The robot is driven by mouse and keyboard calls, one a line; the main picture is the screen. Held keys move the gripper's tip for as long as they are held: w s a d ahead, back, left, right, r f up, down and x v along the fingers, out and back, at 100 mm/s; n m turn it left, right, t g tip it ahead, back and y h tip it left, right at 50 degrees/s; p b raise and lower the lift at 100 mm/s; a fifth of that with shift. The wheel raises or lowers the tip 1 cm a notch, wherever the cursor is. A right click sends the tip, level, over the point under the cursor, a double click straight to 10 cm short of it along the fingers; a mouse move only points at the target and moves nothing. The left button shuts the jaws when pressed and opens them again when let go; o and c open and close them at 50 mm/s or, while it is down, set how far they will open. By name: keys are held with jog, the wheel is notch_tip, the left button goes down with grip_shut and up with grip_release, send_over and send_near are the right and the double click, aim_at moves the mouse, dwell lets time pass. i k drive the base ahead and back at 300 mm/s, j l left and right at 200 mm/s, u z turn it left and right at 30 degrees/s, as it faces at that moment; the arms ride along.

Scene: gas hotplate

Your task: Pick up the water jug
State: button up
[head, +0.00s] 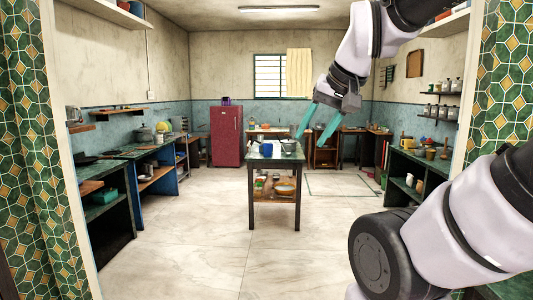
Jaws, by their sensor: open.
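My gripper (309,143) hangs in the upper right middle of the head view, in front of the far part of the room. Its two teal fingers point down and to the left, spread apart with nothing between them. I cannot pick out the water jug for sure. Small vessels stand on the far right counter, among them a yellow one (407,142), but they are too small to identify. The gripper is in the air, apart from all of these.
A dark table (262,203) with bowls and other items stands mid-room. Counters line the left wall (118,203) and right wall (416,169). A red fridge (226,136) stands at the back. Green tiled door sides (35,150) frame the entrance. The pale floor (195,240) is clear.

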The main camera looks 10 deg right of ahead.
aim_at(268, 148)
jog(key=i+l+z, duration=0.2)
jog(key=i, duration=0.2)
jog(key=i+z, duration=0.25)
jog(key=i, duration=0.15)
jog(key=i+z, duration=0.15)
jog(key=i, duration=2)
jog(key=i+u, duration=0.15)
jog(key=i, duration=0.35)
jog(key=i+l+u, duration=0.2)
jog(key=i, duration=0.25)
jog(key=i+l+u, duration=0.15)
jog(key=i, duration=0.3)
